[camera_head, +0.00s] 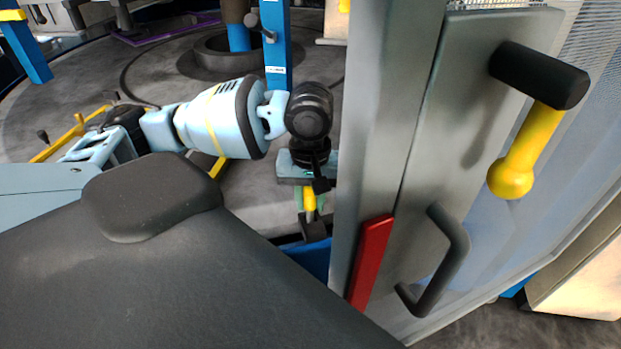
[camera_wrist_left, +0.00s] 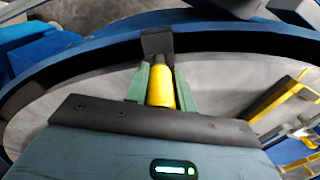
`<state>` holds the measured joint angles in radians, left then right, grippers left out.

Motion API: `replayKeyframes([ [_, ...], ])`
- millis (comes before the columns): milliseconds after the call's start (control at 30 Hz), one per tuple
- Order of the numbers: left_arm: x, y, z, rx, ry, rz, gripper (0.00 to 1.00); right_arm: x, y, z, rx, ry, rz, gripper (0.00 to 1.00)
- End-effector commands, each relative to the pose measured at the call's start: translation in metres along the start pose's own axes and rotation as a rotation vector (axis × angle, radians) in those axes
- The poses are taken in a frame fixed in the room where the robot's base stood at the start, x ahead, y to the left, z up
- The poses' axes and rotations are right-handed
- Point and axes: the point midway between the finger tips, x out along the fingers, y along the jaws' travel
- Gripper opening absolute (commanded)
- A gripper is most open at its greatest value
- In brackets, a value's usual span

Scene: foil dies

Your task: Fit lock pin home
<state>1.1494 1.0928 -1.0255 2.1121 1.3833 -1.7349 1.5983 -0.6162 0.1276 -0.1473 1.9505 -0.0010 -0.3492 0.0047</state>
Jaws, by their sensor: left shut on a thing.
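A yellow pin (camera_head: 309,203), taken to be the lock pin, is held by my left gripper (camera_head: 309,198), left of the metal door post. In the left wrist view the yellow pin (camera_wrist_left: 161,88) sits between the two green fingers of my left gripper (camera_wrist_left: 160,94), which is shut on it. A dark block (camera_head: 313,228) is just below the pin in the head view. The dark block (camera_wrist_left: 157,42) also shows beyond the pin against the blue rim in the wrist view. The pin's far end is hidden, so I cannot tell whether it enters the block. My right gripper is not in view.
A metal door post (camera_head: 385,130) stands close right of my left gripper. The door has a dark pull handle (camera_head: 444,262) and a yellow-knobbed lever (camera_head: 512,178). A blue upright (camera_head: 277,50) stands behind.

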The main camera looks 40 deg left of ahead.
Motion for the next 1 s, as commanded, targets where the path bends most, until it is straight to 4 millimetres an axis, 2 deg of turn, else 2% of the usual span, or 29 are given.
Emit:
replayKeyframes([
  [1000,0.022,0.0,0.0,0.0,-0.001,0.0,0.0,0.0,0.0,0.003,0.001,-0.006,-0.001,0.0],
])
